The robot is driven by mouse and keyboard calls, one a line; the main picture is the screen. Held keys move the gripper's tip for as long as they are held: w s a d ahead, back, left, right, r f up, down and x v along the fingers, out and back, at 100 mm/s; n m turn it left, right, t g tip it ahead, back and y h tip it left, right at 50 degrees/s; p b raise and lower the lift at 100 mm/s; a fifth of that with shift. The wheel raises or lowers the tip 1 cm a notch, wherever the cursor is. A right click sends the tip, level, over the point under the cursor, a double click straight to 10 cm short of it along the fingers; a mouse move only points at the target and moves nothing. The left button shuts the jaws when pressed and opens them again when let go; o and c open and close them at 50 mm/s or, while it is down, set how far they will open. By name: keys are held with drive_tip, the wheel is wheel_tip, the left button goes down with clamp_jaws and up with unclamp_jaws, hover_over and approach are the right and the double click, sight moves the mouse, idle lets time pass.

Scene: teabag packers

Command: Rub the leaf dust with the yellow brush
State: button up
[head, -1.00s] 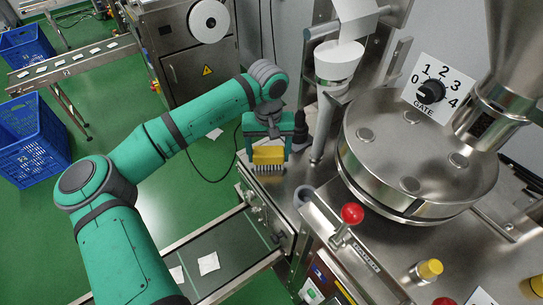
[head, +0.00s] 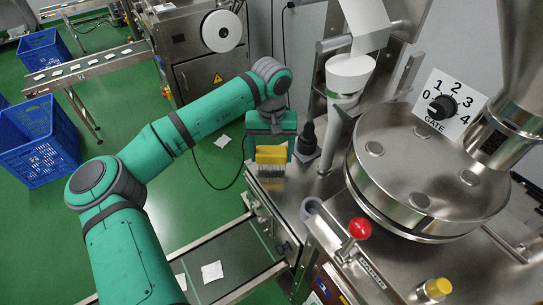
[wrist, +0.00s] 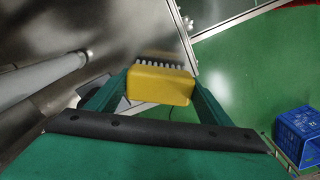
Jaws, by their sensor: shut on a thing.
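The yellow brush (head: 271,156) is in my gripper (head: 271,147), its pale bristles pointing down at the left end of the steel machine top (head: 318,183). In the wrist view the yellow block of the brush (wrist: 160,84) sits between the two green fingers, with the bristles on its far side towards the steel. I cannot tell whether the bristles touch the steel. I cannot make out the leaf dust in either view.
A dark upright knob (head: 307,138) stands just right of my gripper. Behind it rises a steel post below a white funnel (head: 350,73). A round steel drum (head: 425,165) and a red-knobbed lever (head: 360,228) are further right. A conveyor (head: 225,255) runs below.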

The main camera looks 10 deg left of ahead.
drive_tip(key=shift+r, duration=2.2)
drive_tip(key=shift+r, duration=1.45)
